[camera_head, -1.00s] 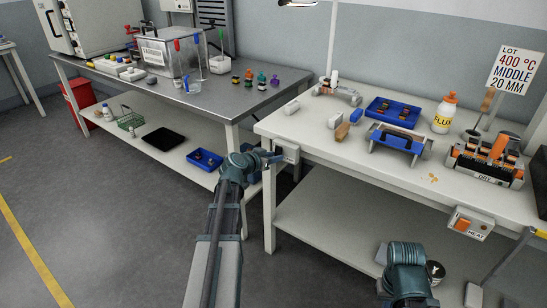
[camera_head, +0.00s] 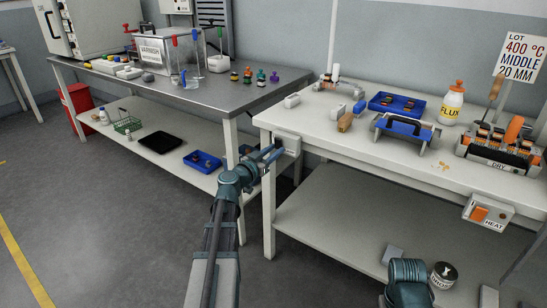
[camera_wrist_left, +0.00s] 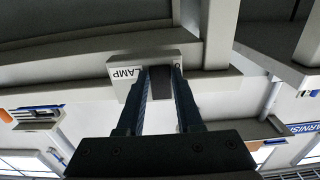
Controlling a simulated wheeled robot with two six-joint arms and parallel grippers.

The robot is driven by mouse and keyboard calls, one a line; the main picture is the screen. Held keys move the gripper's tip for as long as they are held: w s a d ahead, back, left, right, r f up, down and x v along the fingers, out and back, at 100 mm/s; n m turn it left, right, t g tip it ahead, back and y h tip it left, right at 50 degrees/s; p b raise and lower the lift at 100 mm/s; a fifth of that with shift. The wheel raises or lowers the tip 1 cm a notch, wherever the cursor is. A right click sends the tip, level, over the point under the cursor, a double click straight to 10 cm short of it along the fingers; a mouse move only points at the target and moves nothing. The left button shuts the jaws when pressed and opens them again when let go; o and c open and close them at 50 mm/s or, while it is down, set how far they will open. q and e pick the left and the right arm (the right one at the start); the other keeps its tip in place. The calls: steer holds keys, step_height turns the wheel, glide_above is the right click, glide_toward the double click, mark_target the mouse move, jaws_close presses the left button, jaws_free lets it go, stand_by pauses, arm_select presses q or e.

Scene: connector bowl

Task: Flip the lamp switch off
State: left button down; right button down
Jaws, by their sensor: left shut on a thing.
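The lamp switch box (camera_head: 289,142) is a pale box on the left front edge of the white workbench. It also shows in the left wrist view, with the word LAMP on its face (camera_wrist_left: 126,73). My left gripper (camera_head: 274,152) is at this box. In the wrist view its two fingers (camera_wrist_left: 162,92) stand on either side of a dark switch part (camera_wrist_left: 161,82), beside the LAMP label, and are shut on it. Which way the switch is set is hidden between the fingers. The lamp head is out of view. My right arm shows at the lower right, but its fingers do not.
The white workbench (camera_head: 345,155) holds a blue tray (camera_head: 397,104), a blue-handled carrier (camera_head: 405,132), a flux bottle (camera_head: 451,103) and a rack marked DRY (camera_head: 499,152). A separate HEAT switch box (camera_head: 488,213) hangs on its front. A steel table (camera_head: 205,98) stands at the left.

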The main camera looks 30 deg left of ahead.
arm_select(q)
steer(key=c, duration=0.6)
jaws_free()
steer(key=shift+o, duration=0.2)
steer(key=shift+s, duration=0.1)
steer(key=s+a, duration=0.1)
steer(key=s, duration=1.2)
steer(key=shift+s, duration=0.3)
